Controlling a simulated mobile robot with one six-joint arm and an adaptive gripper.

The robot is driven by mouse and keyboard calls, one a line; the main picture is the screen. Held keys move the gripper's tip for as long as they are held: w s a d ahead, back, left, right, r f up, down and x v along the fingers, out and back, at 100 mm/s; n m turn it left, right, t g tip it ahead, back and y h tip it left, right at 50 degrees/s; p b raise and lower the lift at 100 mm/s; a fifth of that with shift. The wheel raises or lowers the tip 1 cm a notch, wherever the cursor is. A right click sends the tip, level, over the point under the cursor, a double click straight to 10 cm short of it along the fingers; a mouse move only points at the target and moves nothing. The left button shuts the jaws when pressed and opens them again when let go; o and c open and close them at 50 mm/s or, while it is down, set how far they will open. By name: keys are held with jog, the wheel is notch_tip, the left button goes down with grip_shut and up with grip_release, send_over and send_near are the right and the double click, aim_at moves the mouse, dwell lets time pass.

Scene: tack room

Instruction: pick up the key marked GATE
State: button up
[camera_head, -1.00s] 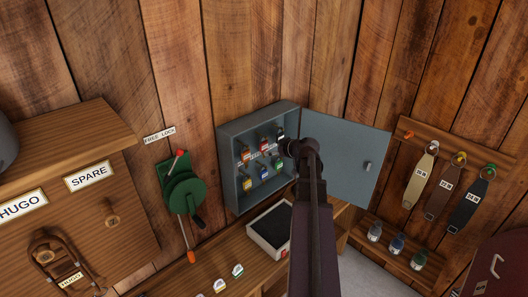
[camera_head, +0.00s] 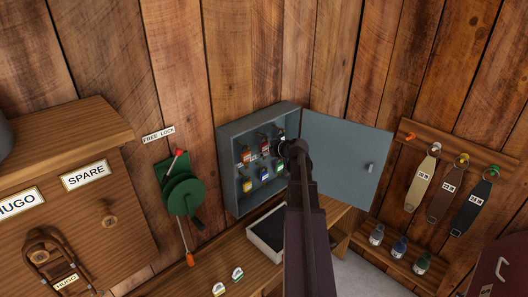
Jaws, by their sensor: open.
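The grey key cabinet (camera_head: 231,199) hangs open on the plank wall, with its door (camera_head: 345,165) swung to the right. Inside hang two rows of keys with coloured tags: an orange tag (camera_head: 245,157) and a dark red tag (camera_head: 264,147) above, and yellow (camera_head: 247,185), blue (camera_head: 263,173) and green (camera_head: 279,167) below. Another key at upper right is partly hidden. The tag words are too small to read, so I cannot tell which is GATE. My gripper (camera_head: 284,147) is open at the right side of the cabinet mouth, near the upper row. Its fingertips are hardly visible.
A dark-lined tray (camera_head: 256,245) stands on the wooden bench below the cabinet. Straps (camera_head: 422,183) hang on a rack at the right.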

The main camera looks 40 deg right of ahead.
jog(key=shift+w+f, duration=0.35)
jog(key=shift+w, duration=0.2)
jog(key=c, duration=1.2)
